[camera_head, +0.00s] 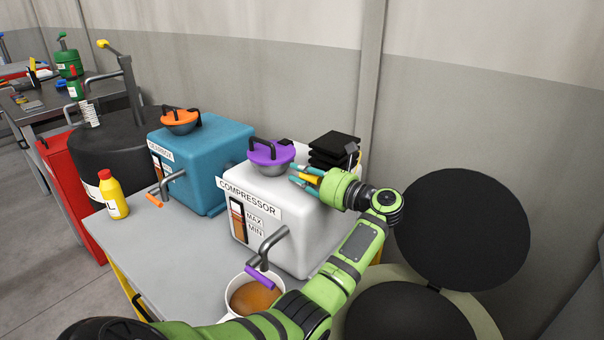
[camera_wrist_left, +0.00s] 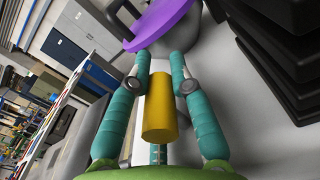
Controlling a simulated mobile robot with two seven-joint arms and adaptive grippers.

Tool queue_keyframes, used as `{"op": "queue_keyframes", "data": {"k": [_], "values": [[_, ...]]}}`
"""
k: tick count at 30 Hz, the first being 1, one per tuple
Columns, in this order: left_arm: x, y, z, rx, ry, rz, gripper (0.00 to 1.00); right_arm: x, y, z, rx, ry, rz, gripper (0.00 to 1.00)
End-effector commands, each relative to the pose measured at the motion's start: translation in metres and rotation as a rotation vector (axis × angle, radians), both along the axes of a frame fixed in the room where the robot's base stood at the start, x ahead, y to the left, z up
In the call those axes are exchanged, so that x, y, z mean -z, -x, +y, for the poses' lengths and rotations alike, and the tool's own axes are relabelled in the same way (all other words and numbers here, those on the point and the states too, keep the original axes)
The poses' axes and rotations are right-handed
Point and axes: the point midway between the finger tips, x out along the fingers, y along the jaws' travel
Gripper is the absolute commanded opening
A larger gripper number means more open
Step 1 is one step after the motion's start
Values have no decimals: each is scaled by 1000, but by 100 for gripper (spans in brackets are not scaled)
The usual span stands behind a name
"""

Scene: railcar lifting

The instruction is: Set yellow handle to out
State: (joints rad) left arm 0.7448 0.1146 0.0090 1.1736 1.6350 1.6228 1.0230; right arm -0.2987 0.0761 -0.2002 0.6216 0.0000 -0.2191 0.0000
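The yellow handle (camera_head: 314,181) is at the right side of the white compressor box (camera_head: 301,219). In the left wrist view it is a short yellow cylinder (camera_wrist_left: 160,112). My left gripper (camera_head: 297,174) reaches it from the right, with its teal fingers on both sides of the handle. In the left wrist view the fingertips (camera_wrist_left: 160,66) come close to the handle's far end, with narrow gaps farther back; contact is unclear. What the handle is mounted on is hidden. My right gripper is not in view.
A purple-handled lid (camera_head: 270,151) sits on the compressor, with black stacked trays (camera_head: 335,149) behind. A purple-handled tap (camera_head: 263,277) hangs over a bucket of brown liquid (camera_head: 254,297). A blue gearbox (camera_head: 215,171) and yellow bottle (camera_head: 113,195) stand to the left.

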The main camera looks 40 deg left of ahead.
Motion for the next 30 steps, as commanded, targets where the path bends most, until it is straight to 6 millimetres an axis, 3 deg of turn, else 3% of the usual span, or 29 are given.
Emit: {"op": "queue_keyframes", "data": {"k": [5,16,28,29,30], "values": [[-8,-1,-1,2,1,-5,0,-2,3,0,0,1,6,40],[-87,-1,0,3,0,-4,0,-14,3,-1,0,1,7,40],[-100,0,0,4,-8,-5,0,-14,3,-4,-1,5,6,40],[-100,0,0,3,-9,-6,29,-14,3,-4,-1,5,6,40],[-100,0,0,3,-9,-6,33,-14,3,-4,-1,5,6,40]]}}
